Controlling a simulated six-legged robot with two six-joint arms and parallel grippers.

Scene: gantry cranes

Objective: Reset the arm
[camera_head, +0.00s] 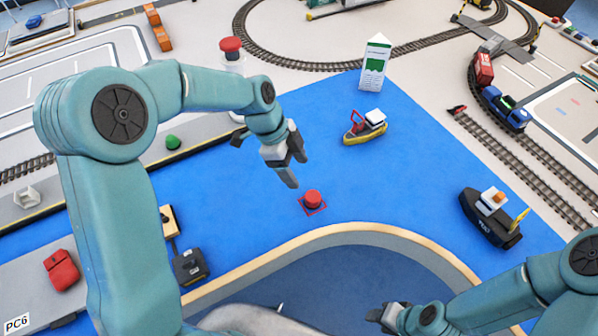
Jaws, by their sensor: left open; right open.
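My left arm comes in from the left and bends over the blue water area (330,120). Its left gripper (262,162) is open, with two dark fingers spread, above the blue surface. One finger points down toward a red round button (312,198) on a red-edged square, a little to the right and apart from it in the picture. My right arm comes in at the lower right. Its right gripper (375,313) is open and empty over the darker blue area inside the curved edge. Nothing shows in either gripper.
A yellow boat (366,128) and a black boat (490,220) stand on the blue area. A white-green sign box (375,65) is behind. A red button on a white base (231,50), tracks and a blue train (503,110) lie further back. A curved tan edge (330,230) runs in front.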

